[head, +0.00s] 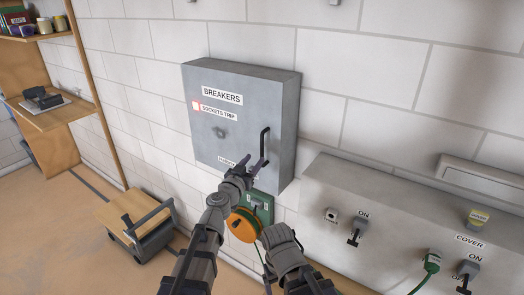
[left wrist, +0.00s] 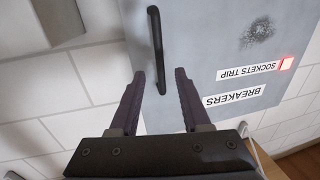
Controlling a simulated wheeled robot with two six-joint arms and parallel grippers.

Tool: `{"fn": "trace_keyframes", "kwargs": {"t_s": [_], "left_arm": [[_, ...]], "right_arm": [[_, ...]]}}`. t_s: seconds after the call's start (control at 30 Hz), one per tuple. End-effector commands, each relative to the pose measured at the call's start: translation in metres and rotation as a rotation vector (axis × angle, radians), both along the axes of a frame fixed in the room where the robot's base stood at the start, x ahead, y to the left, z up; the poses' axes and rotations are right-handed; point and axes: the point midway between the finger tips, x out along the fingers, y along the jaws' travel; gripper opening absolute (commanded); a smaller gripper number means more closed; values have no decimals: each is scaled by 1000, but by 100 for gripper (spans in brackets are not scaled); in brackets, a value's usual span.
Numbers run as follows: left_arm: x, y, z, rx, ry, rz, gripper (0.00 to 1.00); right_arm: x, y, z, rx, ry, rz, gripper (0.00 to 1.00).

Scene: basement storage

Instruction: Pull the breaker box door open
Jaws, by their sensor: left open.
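The grey breaker box door (head: 222,130) is closed on the box. It carries the labels "BREAKERS" (head: 222,95) and "SOCKETS TRIP". Its black upright bar handle (head: 265,146) is near the door's right edge. My left gripper (head: 251,166) is open at the lower part of the handle. In the left wrist view, where the labels are upside down, the handle (left wrist: 157,45) reaches down between the two spread fingers of the left gripper (left wrist: 160,75), with space on both sides. My right arm shows low in the head view; its finger state is unclear.
A grey wall unit (head: 390,215) with switches and a green plug is at the right. An orange reel (head: 243,225) and a green box (head: 262,205) are below the breaker box. A wooden shelf (head: 45,115) and a small wooden-topped stand (head: 133,213) are at left.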

Motion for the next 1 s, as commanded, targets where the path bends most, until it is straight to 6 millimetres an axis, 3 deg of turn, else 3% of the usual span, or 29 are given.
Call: {"fn": "trace_keyframes", "kwargs": {"t_s": [0.27, 0.73, 1.0], "left_arm": [[8, -3, 0, 1, -1, 1, 47], [68, -28, 0, 0, -1, 0, 47], [72, -30, 0, 0, -1, 0, 47]], "right_arm": [[0, 0, 0, 0, 0, 0, 83], [0, 0, 0, 0, 0, 0, 83], [0, 0, 0, 0, 0, 0, 83]]}}
